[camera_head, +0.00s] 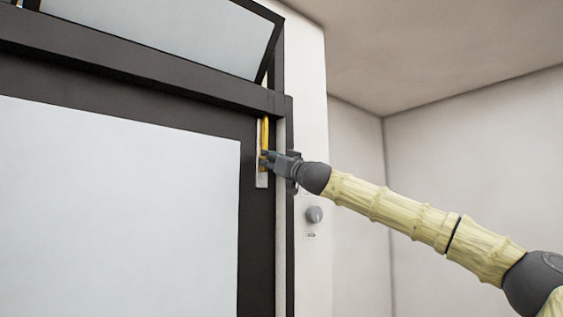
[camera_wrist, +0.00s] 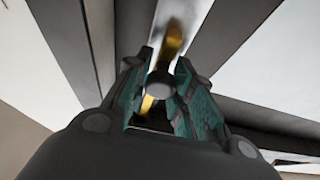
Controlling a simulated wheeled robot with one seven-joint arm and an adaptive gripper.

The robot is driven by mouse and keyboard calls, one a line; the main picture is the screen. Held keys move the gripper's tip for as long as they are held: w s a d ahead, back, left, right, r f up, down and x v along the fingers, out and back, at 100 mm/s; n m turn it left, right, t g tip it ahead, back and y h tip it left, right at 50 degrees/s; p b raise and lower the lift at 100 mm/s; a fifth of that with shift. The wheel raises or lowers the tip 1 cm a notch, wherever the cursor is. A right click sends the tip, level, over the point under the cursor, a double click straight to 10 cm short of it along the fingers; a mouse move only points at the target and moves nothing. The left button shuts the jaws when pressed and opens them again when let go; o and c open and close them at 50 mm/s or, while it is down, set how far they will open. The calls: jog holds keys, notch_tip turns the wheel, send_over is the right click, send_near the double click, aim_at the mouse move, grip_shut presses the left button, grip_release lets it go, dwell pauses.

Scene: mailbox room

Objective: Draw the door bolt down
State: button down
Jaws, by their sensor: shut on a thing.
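The door bolt (camera_head: 265,132) is a yellow upright rod on a pale metal plate (camera_head: 262,181), fixed near the top right corner of the dark-framed door (camera_head: 130,210). My gripper (camera_head: 268,160) reaches in from the right and is at the lower part of the bolt. In the wrist view my gripper (camera_wrist: 160,95) has its teal-lined fingers on either side of a grey round knob (camera_wrist: 160,83), shut on it. The yellow rod (camera_wrist: 173,38) runs past the knob, above and below it. The fingers partly hide the rod's lower part.
A dark crossbar (camera_head: 140,68) runs above the door, with a tilted window panel (camera_head: 180,30) over it. A round grey dial (camera_head: 314,214) is on the wall right of the door, below my arm. The room's right side is bare wall.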

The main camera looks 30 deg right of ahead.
jog(key=shift+w+f+b, duration=0.1)
jog(key=shift+f+b, duration=0.2)
jog(key=shift+f, duration=0.45)
jog(key=c, duration=1.5)
grip_release()
jog(key=shift+c, duration=0.2)
jog(key=o, duration=0.4)
jog(key=shift+d, duration=0.2)
jog(key=shift+c, duration=0.2)
jog(key=shift+a, duration=0.1)
jog(key=shift+s, duration=0.55)
jog(key=v, duration=1.1)
